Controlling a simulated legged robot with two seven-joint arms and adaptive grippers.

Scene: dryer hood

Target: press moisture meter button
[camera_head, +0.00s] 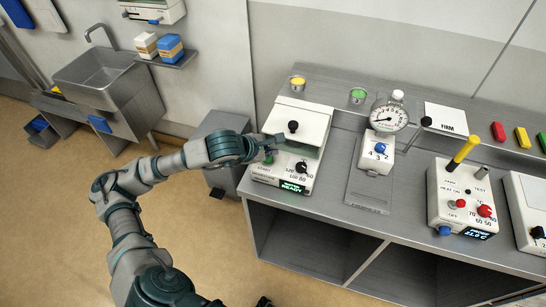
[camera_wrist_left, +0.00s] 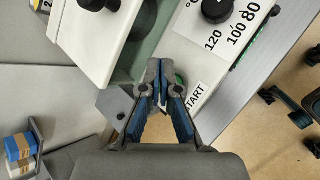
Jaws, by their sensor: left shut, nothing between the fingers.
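The moisture meter (camera_head: 285,172) is a white box at the left end of the grey bench, with a START label, a black dial and a lit READY display. Its green button (camera_head: 268,160) shows just below my left gripper (camera_head: 278,142) in the head view. In the left wrist view, the left gripper (camera_wrist_left: 157,68) is shut and empty, its tips over the meter's front panel. A sliver of the green button (camera_wrist_left: 180,80) shows beside the tips, mostly hidden. I cannot tell whether they touch. Dark parts with blue (camera_wrist_left: 290,108) at the right appear to be my right gripper.
A white lid with a black knob (camera_head: 293,126) stands just behind the meter's panel. To the right are a gauge (camera_head: 389,115), a device with a yellow lever (camera_head: 462,152) and another white box (camera_head: 530,205). A sink (camera_head: 100,75) is at the left.

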